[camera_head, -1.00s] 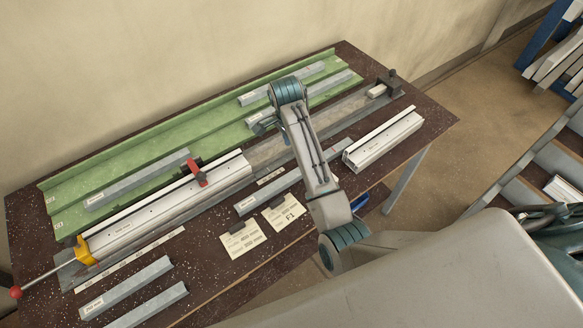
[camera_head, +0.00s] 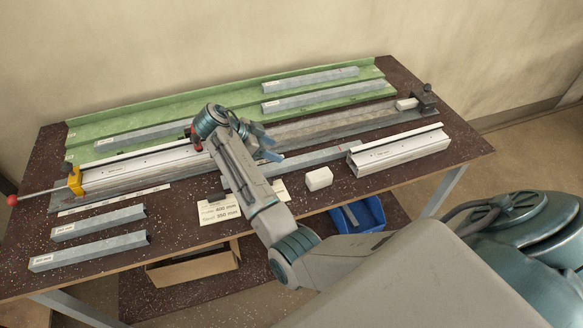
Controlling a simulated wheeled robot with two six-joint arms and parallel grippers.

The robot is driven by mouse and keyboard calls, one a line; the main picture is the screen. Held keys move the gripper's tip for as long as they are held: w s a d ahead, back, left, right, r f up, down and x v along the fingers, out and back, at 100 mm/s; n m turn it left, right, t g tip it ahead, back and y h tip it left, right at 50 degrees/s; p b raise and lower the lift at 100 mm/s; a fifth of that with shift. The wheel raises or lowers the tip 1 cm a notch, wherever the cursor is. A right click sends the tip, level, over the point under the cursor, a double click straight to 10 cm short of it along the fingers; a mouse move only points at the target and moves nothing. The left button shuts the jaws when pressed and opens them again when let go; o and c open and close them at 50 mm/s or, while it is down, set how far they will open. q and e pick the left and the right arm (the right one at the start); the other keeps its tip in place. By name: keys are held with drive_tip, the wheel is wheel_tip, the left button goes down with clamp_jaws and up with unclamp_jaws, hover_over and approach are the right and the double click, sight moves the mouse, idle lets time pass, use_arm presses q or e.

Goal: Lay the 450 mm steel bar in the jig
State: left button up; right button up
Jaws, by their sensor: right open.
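The jig is a long grey channel (camera_head: 335,122) along the table, with a dark end stop (camera_head: 424,98) at its right and a white profile (camera_head: 135,172) in its left part. Several grey steel bars lie about; their labels are too small to tell which is 450 mm. One bar (camera_head: 320,157) lies in front of the jig, partly hidden by my arm. Two more, a shorter (camera_head: 98,223) and a longer (camera_head: 90,251), lie at the front left. My right gripper (camera_head: 274,146) is open and empty, above the jig's front side near the middle bar's left end. My left gripper is out of view.
The green rack (camera_head: 100,120) behind the jig holds several bars. A yellow clamp (camera_head: 75,180) with a red-knobbed lever stands at the left. A second white profile (camera_head: 400,151), a white block (camera_head: 319,179) and cards (camera_head: 218,209) lie in front. A blue bin (camera_head: 360,214) sits below the edge.

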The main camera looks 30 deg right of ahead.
sight(296, 160)
drive_tip(key=x, duration=0.3)
drive_tip(key=shift+f, duration=0.1)
drive_tip(key=shift+s+d+f, duration=0.15)
drive_tip(key=shift+s+d, duration=0.05)
drive_tip(key=shift+d, duration=0.1)
drive_tip(key=p+x, duration=0.2)
drive_tip(key=x, duration=0.2)
drive_tip(key=shift+s, duration=0.2)
drive_tip(key=shift+d+f+p, duration=0.25)
drive_tip(key=shift+f+p, duration=0.05)
drive_tip(key=shift+d+f, duration=0.1)
drive_tip(key=shift+c, duration=0.2)
drive_tip(key=c, duration=1.1)
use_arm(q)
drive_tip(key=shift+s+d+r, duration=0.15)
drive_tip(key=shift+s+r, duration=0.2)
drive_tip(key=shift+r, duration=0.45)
use_arm(e)
clamp_jaws()
